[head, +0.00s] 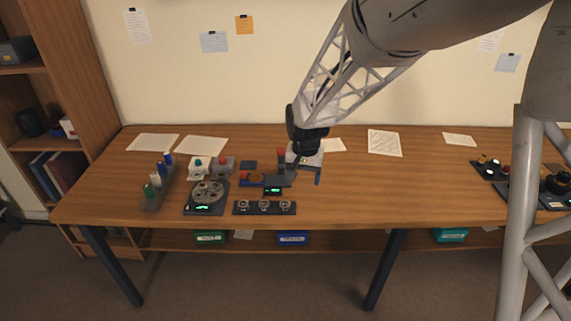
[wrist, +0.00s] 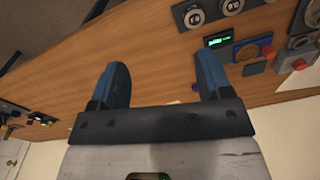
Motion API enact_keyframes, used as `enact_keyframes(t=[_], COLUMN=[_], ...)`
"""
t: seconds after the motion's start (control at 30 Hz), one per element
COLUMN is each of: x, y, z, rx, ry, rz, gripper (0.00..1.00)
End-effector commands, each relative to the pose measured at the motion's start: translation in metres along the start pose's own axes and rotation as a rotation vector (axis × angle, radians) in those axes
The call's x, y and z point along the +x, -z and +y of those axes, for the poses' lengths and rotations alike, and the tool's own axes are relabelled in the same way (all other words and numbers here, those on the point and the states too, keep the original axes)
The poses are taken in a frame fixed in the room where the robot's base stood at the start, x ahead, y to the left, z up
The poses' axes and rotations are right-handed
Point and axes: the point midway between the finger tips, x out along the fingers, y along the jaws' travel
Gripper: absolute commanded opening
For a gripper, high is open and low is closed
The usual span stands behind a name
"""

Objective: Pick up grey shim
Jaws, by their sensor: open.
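I cannot make out a grey shim in either view; it is hidden or too small to tell. My gripper (head: 304,172) is open above the middle of the wooden table, just right of a dark device with a green display (head: 272,190). In the wrist view, the two blue fingers of my gripper (wrist: 161,58) stand wide apart with nothing between them. The green-display device (wrist: 217,42) lies beyond the right finger in that view. Bare wood shows between the fingers.
A strip of three round dials (head: 264,208) lies at the table's front. Left of my gripper are a dark station with a round plate (head: 207,192), red-topped and teal-topped blocks and a bottle rack (head: 154,196). Dark trays (head: 487,170) stand far right. The table's middle right is clear.

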Motion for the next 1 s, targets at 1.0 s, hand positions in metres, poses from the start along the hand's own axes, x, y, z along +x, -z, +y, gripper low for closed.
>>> enact_keyframes(t=[1.0], x=[0.091], y=[0.041], z=[-0.061], rx=[0.049], ry=[-0.019], rz=[-0.042], gripper=[0.72])
